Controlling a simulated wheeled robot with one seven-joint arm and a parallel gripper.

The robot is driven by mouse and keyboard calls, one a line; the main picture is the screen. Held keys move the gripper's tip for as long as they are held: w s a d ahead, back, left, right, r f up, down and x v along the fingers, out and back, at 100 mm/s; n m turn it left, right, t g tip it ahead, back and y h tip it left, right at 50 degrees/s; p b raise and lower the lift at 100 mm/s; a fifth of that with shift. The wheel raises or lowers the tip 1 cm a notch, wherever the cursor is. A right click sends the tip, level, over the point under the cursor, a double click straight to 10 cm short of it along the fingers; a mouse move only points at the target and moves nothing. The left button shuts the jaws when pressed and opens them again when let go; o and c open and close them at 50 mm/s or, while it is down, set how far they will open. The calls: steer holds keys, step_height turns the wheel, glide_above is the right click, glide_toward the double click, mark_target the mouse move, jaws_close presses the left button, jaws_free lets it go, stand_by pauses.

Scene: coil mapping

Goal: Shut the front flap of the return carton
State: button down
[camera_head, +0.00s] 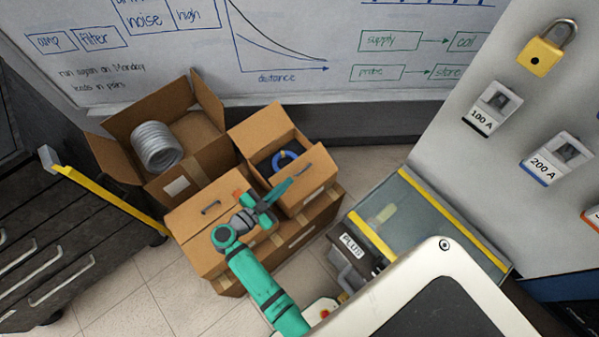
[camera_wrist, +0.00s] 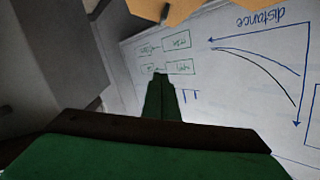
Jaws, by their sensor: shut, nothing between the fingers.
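A smaller brown carton (camera_head: 312,199) stands open at the middle, with a blue ring-shaped item (camera_head: 285,160) inside. Its back flap (camera_head: 262,126) stands up, and a flap with a dark handle (camera_head: 303,178) stands raised at its near right side. No label tells me which carton is the return carton. My green gripper (camera_head: 284,188) is shut and empty, beside the near left of this carton, its tips close to the raised flap; contact is unclear. In the wrist view the shut fingers (camera_wrist: 160,84) point toward the whiteboard, with a strip of cardboard (camera_wrist: 165,10) at the top edge.
A larger open carton (camera_head: 205,122) holds a grey coil (camera_head: 156,146) at back left. A yellow-edged glass-topped bench (camera_head: 415,225) stands right, a dark drawer cabinet (camera_head: 50,240) left. The whiteboard (camera_head: 330,85) is behind.

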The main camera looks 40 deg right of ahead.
steer(key=w+f+g, duration=0.1)
steer(key=f, duration=0.1)
glide_above(299, 180)
steer(key=shift+y, duration=0.4)
steer(key=f, duration=0.4)
steer(key=shift+s+d, duration=0.1)
steer(key=shift+s, duration=0.15)
steer(key=shift+w+f, duration=0.25)
steer(key=shift+f, duration=0.6)
